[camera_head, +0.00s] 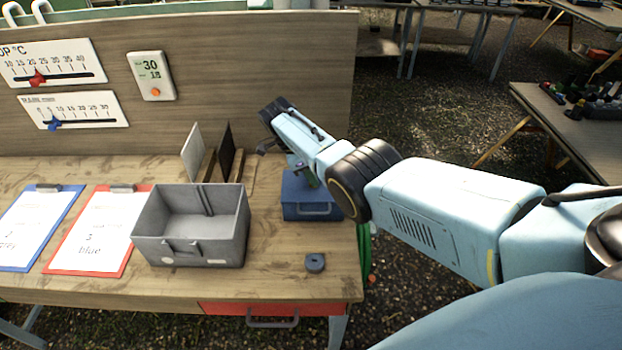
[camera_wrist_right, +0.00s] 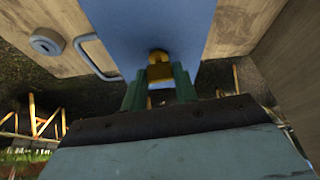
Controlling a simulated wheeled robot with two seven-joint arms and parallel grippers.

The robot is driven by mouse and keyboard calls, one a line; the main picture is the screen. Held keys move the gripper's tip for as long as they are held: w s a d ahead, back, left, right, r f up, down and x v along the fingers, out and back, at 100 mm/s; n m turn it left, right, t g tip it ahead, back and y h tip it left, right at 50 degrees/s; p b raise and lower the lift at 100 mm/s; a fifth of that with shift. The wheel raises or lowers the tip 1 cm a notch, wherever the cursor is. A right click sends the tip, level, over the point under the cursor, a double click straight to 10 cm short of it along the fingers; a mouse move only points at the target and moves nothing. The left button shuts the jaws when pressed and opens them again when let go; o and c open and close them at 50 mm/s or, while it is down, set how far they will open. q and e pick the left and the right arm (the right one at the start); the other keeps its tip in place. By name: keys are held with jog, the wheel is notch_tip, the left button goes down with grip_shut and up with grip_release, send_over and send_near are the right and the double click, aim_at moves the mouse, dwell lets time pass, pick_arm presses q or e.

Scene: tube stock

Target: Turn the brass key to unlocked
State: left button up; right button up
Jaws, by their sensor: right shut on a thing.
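The brass key (camera_wrist_right: 159,68) shows in the right wrist view against the face of a blue box. The blue box (camera_head: 303,208) stands near the right end of the workbench in the head view, and its blue surface fills the upper middle of the right wrist view (camera_wrist_right: 150,25). My right gripper (camera_wrist_right: 160,88) has its green fingers on either side of the key and is shut on it. In the head view my right arm hides the key and most of the fingers. Which way the key is turned is hard to tell. My left gripper is not in view.
A grey open bin (camera_head: 190,249) stands left of the blue box. A small dark round piece (camera_head: 315,262) lies in front of the box. Two clipboards, blue (camera_head: 38,225) and red (camera_head: 97,229), lie at the left. A wooden back panel (camera_head: 230,65) rises behind.

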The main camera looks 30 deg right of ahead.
jog(key=shift+d+m+g+b, duration=0.1)
jog(key=shift+m+g+b, duration=0.2)
jog(key=shift+m+b, duration=0.45)
jog(key=o, duration=1)
jog(key=shift+r, duration=0.15)
jog(key=shift+w+r, duration=0.1)
jog(key=shift+r, duration=0.2)
jog(key=v, duration=1.2)
jog(key=shift+w+r, duration=0.1)
jog(key=shift+r, duration=0.2)
jog(key=shift+f, duration=0.1)
